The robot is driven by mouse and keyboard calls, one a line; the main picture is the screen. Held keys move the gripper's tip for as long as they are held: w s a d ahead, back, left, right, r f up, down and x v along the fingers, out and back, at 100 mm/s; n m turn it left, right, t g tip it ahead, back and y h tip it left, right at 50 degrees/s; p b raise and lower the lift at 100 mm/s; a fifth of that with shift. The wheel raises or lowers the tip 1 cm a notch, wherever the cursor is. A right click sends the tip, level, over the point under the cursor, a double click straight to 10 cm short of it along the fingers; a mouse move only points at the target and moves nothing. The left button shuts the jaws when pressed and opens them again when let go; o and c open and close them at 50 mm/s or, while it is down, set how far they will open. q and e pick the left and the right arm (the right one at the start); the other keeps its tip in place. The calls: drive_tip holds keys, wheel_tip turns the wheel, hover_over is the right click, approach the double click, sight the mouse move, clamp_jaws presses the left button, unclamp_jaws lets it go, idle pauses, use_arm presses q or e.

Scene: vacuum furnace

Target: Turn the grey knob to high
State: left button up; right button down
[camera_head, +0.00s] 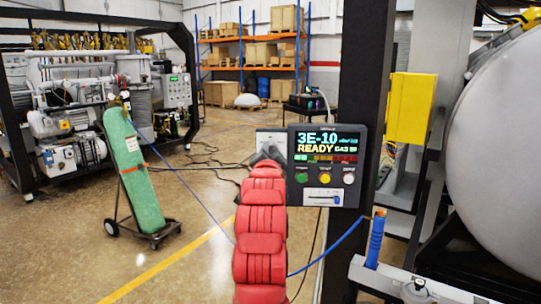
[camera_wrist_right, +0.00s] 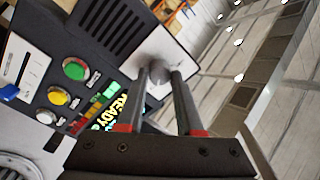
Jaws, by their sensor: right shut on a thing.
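The grey knob (camera_wrist_right: 157,73) sits on a light plate (camera_wrist_right: 177,58) at the side of the dark control box (camera_head: 327,165). In the right wrist view my right gripper (camera_wrist_right: 159,76) has its two dark fingers on either side of the knob, shut on it. In the head view my right gripper (camera_head: 267,158) is at the light plate, left of the box's screen, and my red arm hides much of the plate's lower part. The knob is hard to make out there. Any high marking is not readable. My left gripper is not in view.
The box has a lit screen (camera_head: 327,143) reading READY and green, yellow and white buttons (camera_head: 325,178). A black post (camera_head: 362,110) stands behind it. A green gas cylinder (camera_head: 133,172) on a cart stands left. Open floor lies between.

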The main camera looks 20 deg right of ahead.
drive_tip(key=c, duration=0.6)
unclamp_jaws()
drive_tip(key=shift+o, duration=0.2)
drive_tip(key=shift+s+a+f, duration=0.1)
drive_tip(key=shift+s+a, duration=0.15)
drive_tip(key=shift+s, duration=0.3)
drive_tip(key=b+v, duration=0.4)
drive_tip(key=v, duration=1.2)
